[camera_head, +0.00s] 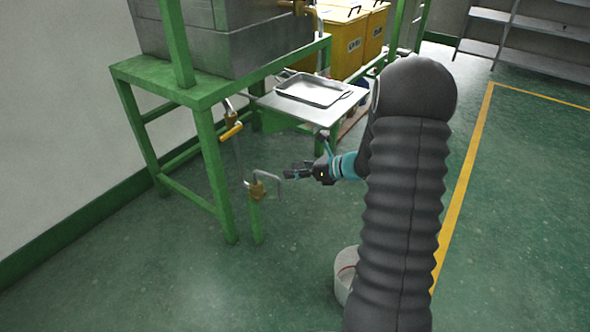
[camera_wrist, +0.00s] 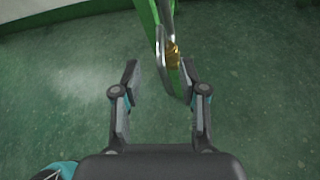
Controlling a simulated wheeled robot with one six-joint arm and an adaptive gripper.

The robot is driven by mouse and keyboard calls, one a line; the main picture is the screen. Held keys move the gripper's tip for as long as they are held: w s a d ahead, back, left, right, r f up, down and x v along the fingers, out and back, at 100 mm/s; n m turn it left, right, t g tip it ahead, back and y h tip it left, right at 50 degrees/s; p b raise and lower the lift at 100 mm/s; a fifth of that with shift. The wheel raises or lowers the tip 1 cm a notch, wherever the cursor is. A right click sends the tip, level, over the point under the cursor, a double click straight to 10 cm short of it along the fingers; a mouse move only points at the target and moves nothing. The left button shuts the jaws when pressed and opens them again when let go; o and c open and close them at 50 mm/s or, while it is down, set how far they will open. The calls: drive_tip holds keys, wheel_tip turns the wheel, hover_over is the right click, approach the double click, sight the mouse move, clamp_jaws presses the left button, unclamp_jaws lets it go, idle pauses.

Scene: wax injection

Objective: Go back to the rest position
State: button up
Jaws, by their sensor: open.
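My gripper (camera_head: 290,174) is open and empty in the head view. The metal handle (camera_wrist: 160,48) and brass fitting (camera_wrist: 172,54) lie ahead of and partly between the fingertips in that picture. I cannot tell whether any finger touches the handle. My dark ribbed arm covers part of the head view's middle right.
A green stand (camera_head: 219,190) carries grey metal blocks. A metal tray (camera_head: 311,90) lies on a side shelf (camera_head: 262,98) above my gripper. Yellow bins (camera_head: 345,42) stand behind. Shelving (camera_head: 530,30) stands at the back right. The floor (camera_head: 520,210) is clear on the right.

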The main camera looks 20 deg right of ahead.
drive_tip(key=s+a+n+g+h, duration=0.35)
drive_tip(key=s+n+g, duration=0.45)
drive_tip(key=s+n, duration=0.7)
drive_tip(key=s+a+r+n+t+h+p, duration=0.2)
drive_tip(key=s+r+n, duration=0.4)
drive_tip(key=s+r, duration=0.3)
drive_tip(key=s+a+r+n+t+h+p, duration=0.2)
drive_tip(key=s+r+n, duration=0.5)
drive_tip(key=r, duration=0.6)
drive_tip(key=s+a+h+p, duration=0.1)
drive_tip(key=s+h, duration=0.1)
drive_tip(key=shift+a+r+n+h, duration=0.15)
drive_tip(key=shift+r+n+h, duration=0.05)
drive_tip(key=shift+n+h, duration=0.15)
